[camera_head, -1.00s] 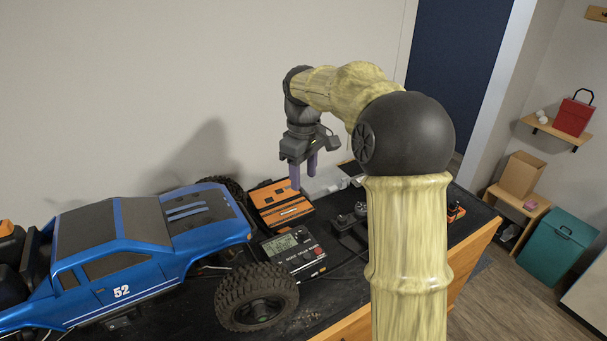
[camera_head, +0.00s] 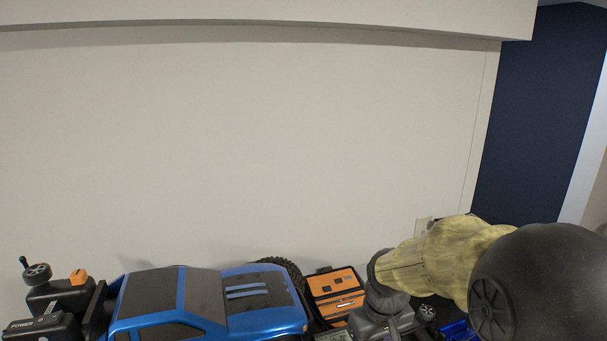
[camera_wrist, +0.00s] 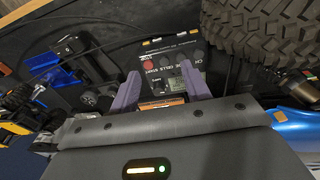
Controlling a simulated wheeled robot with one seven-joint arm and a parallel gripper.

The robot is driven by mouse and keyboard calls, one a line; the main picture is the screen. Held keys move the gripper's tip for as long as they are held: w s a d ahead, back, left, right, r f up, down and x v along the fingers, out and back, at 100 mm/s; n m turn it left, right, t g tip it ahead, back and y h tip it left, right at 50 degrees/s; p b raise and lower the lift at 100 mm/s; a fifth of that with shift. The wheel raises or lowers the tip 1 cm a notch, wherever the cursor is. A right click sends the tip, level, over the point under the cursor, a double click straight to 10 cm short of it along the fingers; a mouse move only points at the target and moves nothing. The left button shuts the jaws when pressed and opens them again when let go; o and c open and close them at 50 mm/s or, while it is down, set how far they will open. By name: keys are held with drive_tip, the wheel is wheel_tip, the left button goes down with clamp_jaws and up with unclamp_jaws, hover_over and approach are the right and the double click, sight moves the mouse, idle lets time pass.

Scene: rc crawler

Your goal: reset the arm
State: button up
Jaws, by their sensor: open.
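My gripper (camera_wrist: 160,92) shows in the wrist view with its two purple fingers apart and nothing between them. It hangs above the bench, over a black charger (camera_wrist: 166,70) with a small display, whose near part is hidden by the gripper. In the head view my arm reaches in from the lower right, and the gripper's fingers are below the picture's edge.
A blue RC crawler (camera_head: 210,300) stands left of my arm; its large tyre (camera_wrist: 258,30) is close to my gripper in the wrist view. An orange and black case (camera_head: 337,290) lies between crawler and arm. A black power unit (camera_head: 45,325) is far left. The wall behind is bare.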

drive_tip(key=s+f+m+t, duration=0.1)
drive_tip(key=s+f+m, duration=0.2)
drive_tip(key=s, duration=0.6)
drive_tip(key=shift+s+d+f, duration=0.35)
drive_tip(key=shift+d+f, duration=0.1)
drive_tip(key=shift+f, duration=0.5)
